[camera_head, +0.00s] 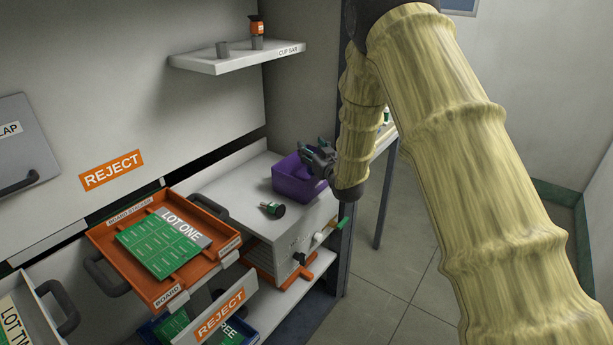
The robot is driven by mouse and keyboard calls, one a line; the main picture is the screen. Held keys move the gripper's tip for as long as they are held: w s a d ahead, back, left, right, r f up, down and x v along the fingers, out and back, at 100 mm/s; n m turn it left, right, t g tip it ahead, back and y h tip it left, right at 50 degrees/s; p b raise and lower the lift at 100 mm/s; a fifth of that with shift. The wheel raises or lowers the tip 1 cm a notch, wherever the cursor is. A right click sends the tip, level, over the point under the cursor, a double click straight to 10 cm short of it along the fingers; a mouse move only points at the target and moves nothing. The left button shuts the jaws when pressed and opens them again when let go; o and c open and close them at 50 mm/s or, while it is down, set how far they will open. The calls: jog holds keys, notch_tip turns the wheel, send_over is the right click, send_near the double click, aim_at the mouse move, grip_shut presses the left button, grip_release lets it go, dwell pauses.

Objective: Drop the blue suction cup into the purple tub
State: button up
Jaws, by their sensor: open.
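The purple tub (289,182) stands on the white worktop, towards its back right. My gripper (318,158) is open at the tub's right side, above its rim, and it covers part of the tub. The tub's inside is mostly hidden from this view. I cannot clearly pick out a blue suction cup. A small dark fitting with a greenish end (272,208) lies on the worktop in front of the tub, and I cannot tell whether it is the cup.
An orange tray (105,238) with green boards lies left of the worktop (240,185). Floor at right is clear.

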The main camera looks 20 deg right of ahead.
jog(key=s+d, duration=0.1)
jog(key=s, duration=1.1)
jog(key=shift+d, duration=0.3)
jog(key=s+a+f+m+g+h+p, duration=0.1)
jog(key=s+f+g, duration=0.3)
jog(key=s+f, duration=0.75)
jog(key=s+a+f+m+g+h+p, duration=0.15)
jog(key=s+f+g, duration=0.5)
jog(key=f, duration=0.85)
jog(key=s+a+f+g, duration=0.1)
jog(key=s+f+g, duration=0.1)
jog(key=s, duration=0.9)
jog(key=s+a+f+g+p, duration=0.1)
jog(key=s+f+g, duration=0.2)
jog(key=s, duration=0.8)
jog(key=s+a+f+g+p, duration=0.1)
jog(key=s+f, duration=0.4)
jog(key=s, duration=0.6)
jog(key=shift+a+f+g, duration=0.3)
jog(key=shift+a+g, duration=0.05)
jog(key=shift+g, duration=0.3)
